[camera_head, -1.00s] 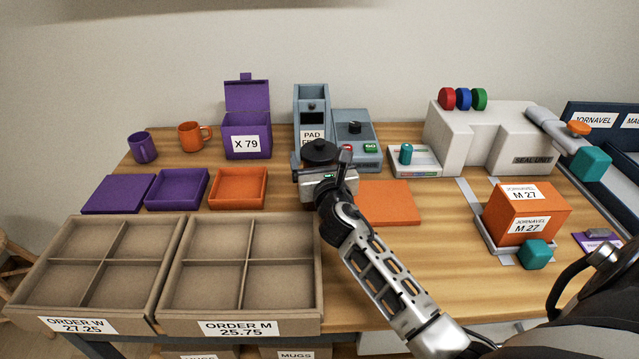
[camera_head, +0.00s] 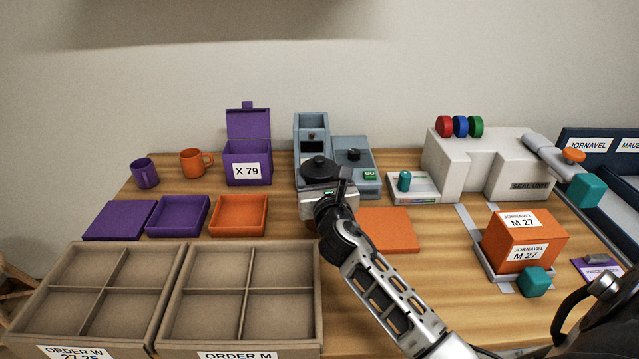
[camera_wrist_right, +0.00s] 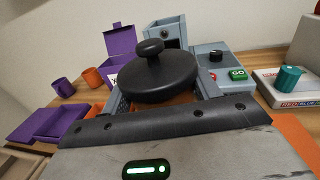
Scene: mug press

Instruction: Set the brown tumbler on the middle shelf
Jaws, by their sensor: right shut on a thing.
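My right gripper (camera_head: 325,192) is shut in front of the grey-blue machine at the middle of the table. It holds a thing with a round black knobbed lid (camera_head: 319,168), which I take for the brown tumbler. In the right wrist view, the black lid (camera_wrist_right: 155,78) stands over the gripper (camera_wrist_right: 165,110). A sliver of brown body (camera_wrist_right: 182,99) shows beneath it; the rest is hidden by the gripper. It looks about upright. My left gripper is out of view. I cannot make out a middle shelf; only a pale overhanging edge (camera_head: 200,30) shows at the top.
The grey-blue pad machine (camera_head: 312,135) stands close behind the gripper. An orange mat (camera_head: 390,230) lies to its right. Divided order boxes (camera_head: 240,252) fill the front left. A purple box (camera_head: 247,168), mugs and trays stand left. The white seal unit (camera_head: 490,165) stands right.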

